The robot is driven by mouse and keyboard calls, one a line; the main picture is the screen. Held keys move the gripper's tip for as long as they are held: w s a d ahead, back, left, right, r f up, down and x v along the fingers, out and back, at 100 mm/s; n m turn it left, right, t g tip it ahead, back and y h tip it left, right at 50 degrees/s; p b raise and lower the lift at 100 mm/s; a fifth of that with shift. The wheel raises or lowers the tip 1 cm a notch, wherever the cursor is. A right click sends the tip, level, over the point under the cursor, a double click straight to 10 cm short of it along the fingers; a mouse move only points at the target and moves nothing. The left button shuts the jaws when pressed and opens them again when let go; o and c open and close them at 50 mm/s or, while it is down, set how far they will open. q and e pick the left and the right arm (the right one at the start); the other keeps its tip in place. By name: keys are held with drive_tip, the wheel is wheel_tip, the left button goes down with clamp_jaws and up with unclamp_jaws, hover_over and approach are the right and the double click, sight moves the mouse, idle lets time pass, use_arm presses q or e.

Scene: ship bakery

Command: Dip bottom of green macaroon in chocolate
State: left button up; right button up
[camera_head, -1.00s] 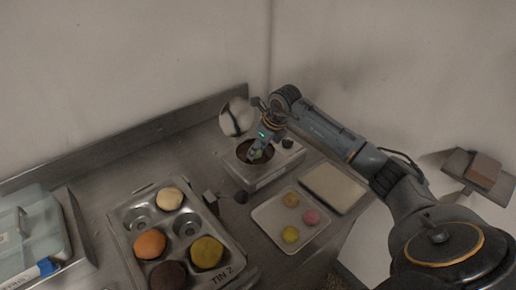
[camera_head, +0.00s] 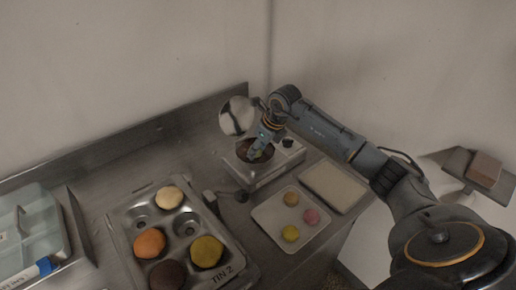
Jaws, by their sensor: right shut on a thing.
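My right gripper (camera_head: 257,152) points down into the round opening of the chocolate melter (camera_head: 272,174), a metal box against the back of the counter. It is shut on the green macaroon (camera_head: 254,156), of which only a small part shows between the fingers. Dark brown chocolate (camera_head: 243,150) shows around the fingertips inside the opening. I cannot tell how deep the macaroon's bottom sits in the chocolate. My left gripper is not in view.
A small tray (camera_head: 268,217) with tan, pink and yellow macaroons lies in front of the melter. A pale rectangular tray (camera_head: 333,187) lies to its right. A muffin tin (camera_head: 127,222) holds several round baked goods. A lidded container (camera_head: 28,232) stands at left.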

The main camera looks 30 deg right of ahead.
drive_tip(key=shift+r, duration=0.15)
drive_tip(key=shift+r+p, duration=1)
drive_tip(key=shift+r, duration=0.6)
idle(0.3)
drive_tip(key=shift+r+p, duration=1.75)
drive_tip(key=shift+r, duration=1.25)
